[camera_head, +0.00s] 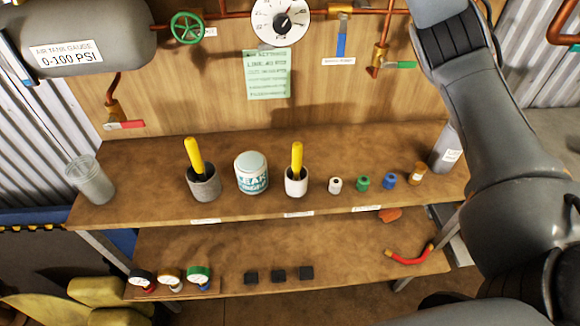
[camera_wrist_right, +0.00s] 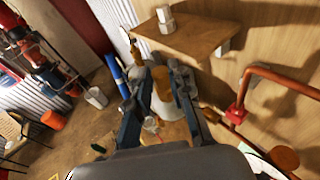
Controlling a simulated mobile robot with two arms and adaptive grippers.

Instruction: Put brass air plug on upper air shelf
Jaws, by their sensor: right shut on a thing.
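In the right wrist view, my right gripper (camera_wrist_right: 160,84) is shut on a brass-coloured cylindrical piece, the brass air plug (camera_wrist_right: 162,80). The plug sits between the two dark fingers, which hide part of it. A wooden wall shelf (camera_wrist_right: 190,42) is beyond the fingers, with small pale items (camera_wrist_right: 165,18) on it; I cannot tell whether it is the upper air shelf. In the head view my right arm rises along the right side and its gripper is out of frame. My left gripper is not in view.
The bench's upper board (camera_head: 330,207) holds a leak-fluid tin (camera_head: 252,174), yellow-handled pots, small coloured plugs and a brown labelled piece (camera_head: 416,173). Gauges and black blocks lie on the lower board (camera_head: 230,252). A copper pipe (camera_wrist_right: 285,80) runs along the wall near the right gripper.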

